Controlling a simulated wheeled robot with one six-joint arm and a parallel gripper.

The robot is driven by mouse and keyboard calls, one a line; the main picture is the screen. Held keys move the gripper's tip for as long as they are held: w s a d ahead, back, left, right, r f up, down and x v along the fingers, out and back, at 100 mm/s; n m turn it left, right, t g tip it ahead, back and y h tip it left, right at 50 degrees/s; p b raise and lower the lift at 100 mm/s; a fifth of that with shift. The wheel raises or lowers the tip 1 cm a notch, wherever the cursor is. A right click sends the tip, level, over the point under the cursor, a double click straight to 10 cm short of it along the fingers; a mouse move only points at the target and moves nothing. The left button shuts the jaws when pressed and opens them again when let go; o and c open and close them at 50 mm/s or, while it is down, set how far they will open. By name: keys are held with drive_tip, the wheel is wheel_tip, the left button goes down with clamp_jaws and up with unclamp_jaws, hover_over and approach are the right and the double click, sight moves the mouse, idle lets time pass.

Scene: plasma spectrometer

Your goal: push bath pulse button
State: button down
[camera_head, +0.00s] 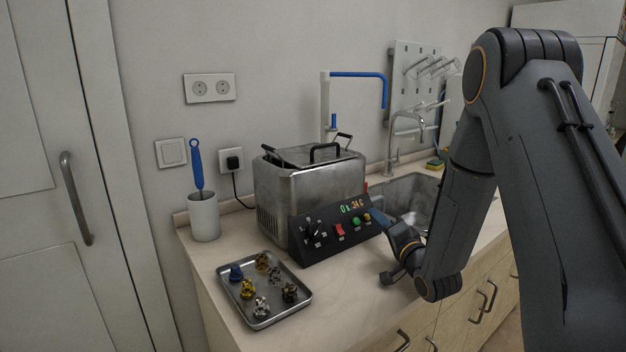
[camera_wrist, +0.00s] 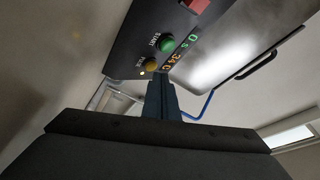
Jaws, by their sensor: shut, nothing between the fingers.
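The bath (camera_head: 275,190) is a steel tank with a lid and a sloped black control panel (camera_head: 318,243). The yellow pulse button (camera_wrist: 151,65) is at the panel's edge, beside the green START button (camera_wrist: 167,45). The yellow button also shows in the head view (camera_head: 366,217), next to the green one. My gripper (camera_head: 378,217) is shut and empty, at the panel's right end. In the wrist view the shut fingers (camera_wrist: 158,82) point at the yellow button, with their tips very close to it. I cannot tell whether they touch it.
A metal tray (camera_head: 228,292) with several small knobbed parts lies in front of the bath. A white cup (camera_head: 204,217) with a blue-handled brush stands left of it. A sink (camera_head: 410,197) and tap are to the right. A red switch (camera_head: 340,230) and a dial share the panel.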

drive_tip(key=shift+w+a+f+b, duration=0.15)
drive_tip(key=shift+a+f+b, duration=0.25)
drive_tip(key=shift+f, duration=0.15)
idle(1.2)
drive_tip(key=shift+s+d+f, duration=0.15)
drive_tip(key=shift+s+f, duration=0.1)
drive_tip(key=shift+f, duration=0.05)
drive_tip(key=shift+d, duration=0.15)
drive_tip(key=shift+s+d+r+p, duration=0.25)
drive_tip(key=shift+s+d+p, duration=0.1)
drive_tip(key=shift+p, duration=0.2)
drive_tip(key=shift+s+d+r+p, duration=0.4)
drive_tip(key=shift+d+r+p, duration=0.1)
drive_tip(key=shift+d, duration=0.05)
drive_tip(key=s+r+p, duration=0.1)
drive_tip(key=s+d+r+p, duration=0.1)
drive_tip(key=r, duration=0.1)
drive_tip(key=shift+s+d, duration=0.1)
idle(1.7)
